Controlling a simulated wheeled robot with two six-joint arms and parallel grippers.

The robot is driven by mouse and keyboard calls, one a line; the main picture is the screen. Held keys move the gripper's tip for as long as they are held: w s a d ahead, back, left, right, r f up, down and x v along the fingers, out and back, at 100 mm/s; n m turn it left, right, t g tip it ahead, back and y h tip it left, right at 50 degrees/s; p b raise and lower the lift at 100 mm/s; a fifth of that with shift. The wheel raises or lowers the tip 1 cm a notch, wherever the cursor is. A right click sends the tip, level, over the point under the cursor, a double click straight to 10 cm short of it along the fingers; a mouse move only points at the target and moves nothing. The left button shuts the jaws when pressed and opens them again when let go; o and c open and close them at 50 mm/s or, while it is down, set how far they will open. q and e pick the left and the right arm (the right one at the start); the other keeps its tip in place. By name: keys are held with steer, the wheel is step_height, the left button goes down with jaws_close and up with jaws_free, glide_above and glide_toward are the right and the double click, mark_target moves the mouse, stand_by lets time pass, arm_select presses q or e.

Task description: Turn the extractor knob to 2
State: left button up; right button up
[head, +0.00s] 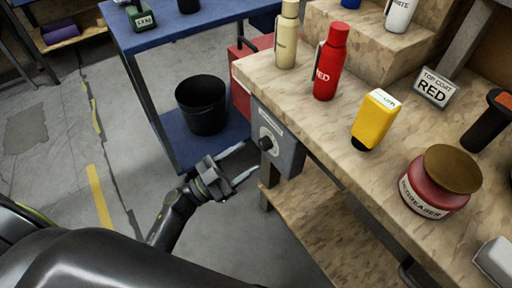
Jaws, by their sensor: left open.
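The extractor knob (266,143) is a dark round knob on the front of a grey control box (289,152). The box is fixed under the front edge of the wooden workbench. Its number marks are too small to read, so the knob's setting cannot be told. My left gripper (245,162) is open and empty. Its fingers point right toward the box, just left of the knob, and appear apart from it. My right gripper is not in view.
The wooden workbench (337,124) holds a red bottle (330,65), a cream bottle (287,38), a yellow bottle (375,118) and a red degreaser jar (436,185). A blue table (168,38) with a black bin (202,105) on its lower shelf stands behind my gripper.

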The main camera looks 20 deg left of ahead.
mark_target(261, 147)
arm_select(q)
steer(key=x, duration=0.4)
steer(key=shift+w+d, duration=0.1)
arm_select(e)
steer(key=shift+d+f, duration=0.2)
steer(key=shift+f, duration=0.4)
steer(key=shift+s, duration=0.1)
arm_select(q)
steer(key=shift+c, duration=0.3)
steer(key=c, duration=0.7)
steer(key=shift+c, duration=1.1)
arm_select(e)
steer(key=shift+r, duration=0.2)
